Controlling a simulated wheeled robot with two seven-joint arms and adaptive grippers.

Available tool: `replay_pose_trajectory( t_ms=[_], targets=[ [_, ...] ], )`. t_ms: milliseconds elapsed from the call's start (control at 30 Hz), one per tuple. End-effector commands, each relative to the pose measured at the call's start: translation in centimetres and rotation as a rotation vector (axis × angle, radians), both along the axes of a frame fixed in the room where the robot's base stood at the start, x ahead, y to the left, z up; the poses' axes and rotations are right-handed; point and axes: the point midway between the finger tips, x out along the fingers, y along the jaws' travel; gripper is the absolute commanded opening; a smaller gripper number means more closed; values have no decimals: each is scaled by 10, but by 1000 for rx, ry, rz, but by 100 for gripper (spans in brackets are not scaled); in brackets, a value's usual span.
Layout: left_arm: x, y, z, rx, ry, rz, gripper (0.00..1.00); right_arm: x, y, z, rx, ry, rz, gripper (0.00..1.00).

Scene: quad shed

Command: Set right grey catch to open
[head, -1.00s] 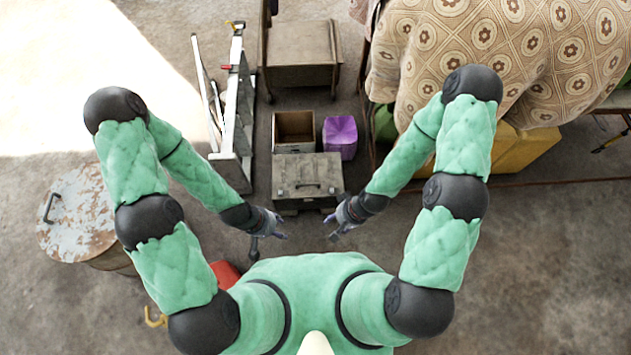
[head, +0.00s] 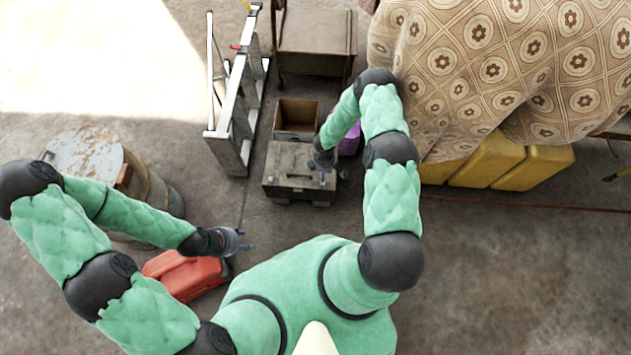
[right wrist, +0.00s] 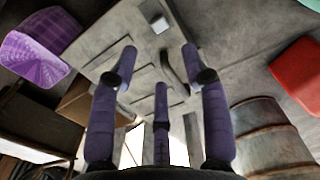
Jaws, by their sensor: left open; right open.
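A grey case (head: 285,165) with a closed-looking lid stands on the floor in the middle of the head view. In the right wrist view the case (right wrist: 118,45) fills the upper middle, with a dark handle on it. A small light grey square piece (right wrist: 160,24), possibly a catch, shows near its edge; I cannot tell its setting. My right gripper (head: 328,168) is over the right part of the case. In the right wrist view its fingers (right wrist: 160,62) are spread and empty. My left gripper (head: 245,240) is open and empty, away from the case at lower left.
An open brown box (head: 296,135) and a purple object (head: 350,138) stand behind the case. A stepladder (head: 235,115) is left of it. A red can (head: 185,275) lies near my left gripper, with a rusty barrel (head: 150,190) beyond.

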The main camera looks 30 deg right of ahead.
Motion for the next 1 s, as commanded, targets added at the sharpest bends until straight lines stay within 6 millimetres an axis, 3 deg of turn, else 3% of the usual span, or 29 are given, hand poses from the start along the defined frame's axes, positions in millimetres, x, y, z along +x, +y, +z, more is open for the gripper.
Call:
replay_pose_trajectory(
  t_ms=[167, 600, 1000],
  targets=[
    [0, 0, -8, 0, -1, 0, 47, 0, -1, -18, -4, 0, 5, 47],
    [0, 0, -41, 0, 0, 0, 47, 0, 0, -92, -1, 0, 3, 47],
    [0, 0, -48, 0, -1, 0, 47, 1, -1, -107, -1, -2, 2, 47]
  ],
)
